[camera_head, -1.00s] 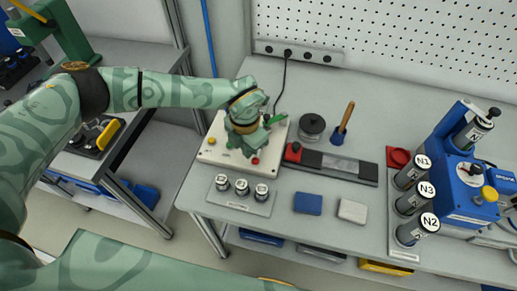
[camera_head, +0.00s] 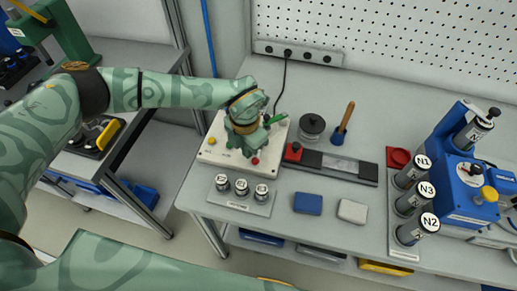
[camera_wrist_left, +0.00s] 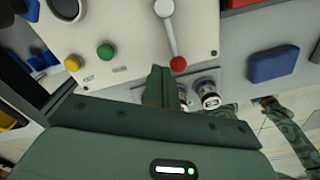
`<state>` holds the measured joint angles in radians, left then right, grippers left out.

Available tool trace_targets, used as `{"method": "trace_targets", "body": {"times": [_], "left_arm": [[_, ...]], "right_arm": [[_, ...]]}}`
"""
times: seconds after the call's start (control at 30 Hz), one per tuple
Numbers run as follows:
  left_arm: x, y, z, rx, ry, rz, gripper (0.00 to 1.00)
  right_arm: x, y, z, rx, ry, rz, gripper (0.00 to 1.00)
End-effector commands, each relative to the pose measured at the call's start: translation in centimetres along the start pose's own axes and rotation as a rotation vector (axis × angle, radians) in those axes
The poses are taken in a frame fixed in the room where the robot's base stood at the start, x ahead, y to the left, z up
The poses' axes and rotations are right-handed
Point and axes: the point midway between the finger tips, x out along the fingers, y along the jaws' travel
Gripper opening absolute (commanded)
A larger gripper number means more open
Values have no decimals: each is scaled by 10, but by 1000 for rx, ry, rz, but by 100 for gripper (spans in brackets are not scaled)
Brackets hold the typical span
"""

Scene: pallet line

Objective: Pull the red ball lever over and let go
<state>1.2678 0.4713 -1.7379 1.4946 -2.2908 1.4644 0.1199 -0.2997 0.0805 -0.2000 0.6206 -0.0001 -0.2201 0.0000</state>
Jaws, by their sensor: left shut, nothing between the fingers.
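The red ball lever has a red ball (camera_head: 255,161) at the end of a grey metal arm, on a white control box (camera_head: 209,156). In the left wrist view the ball (camera_wrist_left: 178,64) points toward my gripper, and the lever arm (camera_wrist_left: 170,35) runs back to its pivot. My left gripper (camera_head: 248,150) is over the box, hiding most of the lever in the head view. In the left wrist view its shut fingers (camera_wrist_left: 160,86) are just beside the ball, with nothing between them. Whether they touch the ball I cannot tell. My right gripper is not in view.
A green button (camera_wrist_left: 105,51) and a yellow button (camera_wrist_left: 72,64) sit on the box. A tray (camera_head: 224,203) with small cylinders stands in front. A blue block (camera_head: 308,204), a white block (camera_head: 352,211) and a dark rail with a red block (camera_head: 293,152) lie right.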

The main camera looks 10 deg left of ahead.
Motion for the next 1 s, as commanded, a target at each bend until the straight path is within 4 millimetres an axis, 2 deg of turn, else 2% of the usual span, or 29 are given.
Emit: {"method": "trace_targets", "body": {"times": [0.47,1.0], "left_arm": [[2,0,0,0,0,0,0],[28,0,0,0,1,-1,0]], "right_arm": [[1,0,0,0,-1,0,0],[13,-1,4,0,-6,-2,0]]}}
